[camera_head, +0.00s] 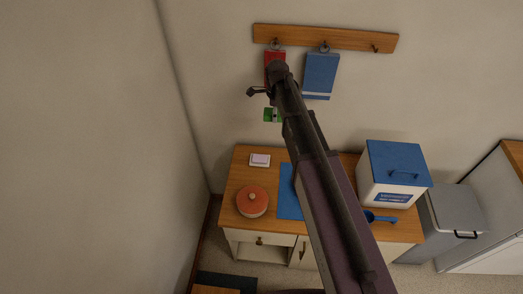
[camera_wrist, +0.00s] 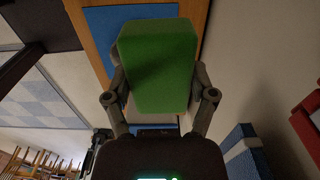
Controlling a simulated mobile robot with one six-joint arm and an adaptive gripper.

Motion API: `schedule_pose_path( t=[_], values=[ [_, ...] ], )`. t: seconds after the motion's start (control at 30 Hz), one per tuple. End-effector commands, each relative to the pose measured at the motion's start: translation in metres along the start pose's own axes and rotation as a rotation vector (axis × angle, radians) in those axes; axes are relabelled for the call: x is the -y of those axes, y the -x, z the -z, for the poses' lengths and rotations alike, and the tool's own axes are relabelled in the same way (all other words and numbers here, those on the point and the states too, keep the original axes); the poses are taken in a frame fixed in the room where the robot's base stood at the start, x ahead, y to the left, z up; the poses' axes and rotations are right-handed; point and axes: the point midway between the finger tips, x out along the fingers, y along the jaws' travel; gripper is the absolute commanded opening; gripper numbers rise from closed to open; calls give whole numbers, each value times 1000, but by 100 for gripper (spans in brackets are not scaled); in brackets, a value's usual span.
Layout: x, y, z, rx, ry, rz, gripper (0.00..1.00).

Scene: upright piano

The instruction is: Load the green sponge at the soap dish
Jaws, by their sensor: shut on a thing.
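The green sponge (camera_wrist: 158,65) is a green block held between both fingers of my gripper (camera_wrist: 160,92) in the wrist view. In the head view the sponge (camera_head: 268,115) shows as a small green patch below my gripper (camera_head: 274,104), partly hidden by it. The gripper is shut on it and holds it in the air in front of the wall, above the cabinet. A small white dish with a pale bar, which looks like the soap dish (camera_head: 260,160), lies at the back left of the cabinet top, below the gripper.
The wooden cabinet top (camera_head: 232,184) holds an orange lidded pot (camera_head: 252,201), a blue mat (camera_head: 287,195), a blue scoop (camera_head: 381,218) and a white bin with blue lid (camera_head: 393,177). A hook rail (camera_head: 340,39) carries a red item (camera_head: 274,56) and a blue item (camera_head: 320,74) close behind my arm.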

Motion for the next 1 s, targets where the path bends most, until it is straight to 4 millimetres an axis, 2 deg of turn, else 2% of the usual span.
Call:
schedule_pose_path(
  t=[0.03,1.0],
  values=[
    [3,-18,-3,0,-1,0,35],
    [36,-180,-44,0,-19,-1,35]
  ],
)
